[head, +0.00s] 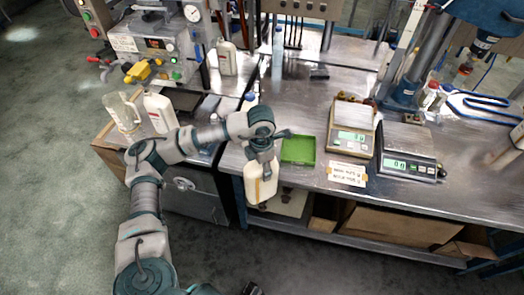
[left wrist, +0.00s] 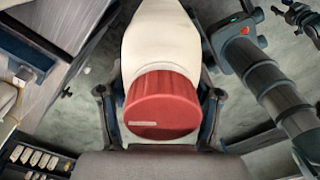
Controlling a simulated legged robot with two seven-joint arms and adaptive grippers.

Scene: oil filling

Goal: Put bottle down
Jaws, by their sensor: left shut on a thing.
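My left gripper (head: 263,158) is shut on a white bottle (head: 261,187) and holds it upright in front of the table's front edge in the head view. In the left wrist view the bottle (left wrist: 162,48) has a red cap (left wrist: 163,104) and sits between the two fingers (left wrist: 160,110). The gripper hides the bottle's top in the head view. The bottle is just left of a green tray (head: 298,150) on the metal table (head: 320,100). My right gripper is not in view.
Two scales (head: 346,132) (head: 408,152) stand right of the tray, with a paper label (head: 347,174) in front. Other white bottles (head: 160,112) (head: 226,58) and a clear jug (head: 124,114) stand at the left. A blue-framed machine (head: 485,30) is at the back right. The tray looks empty.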

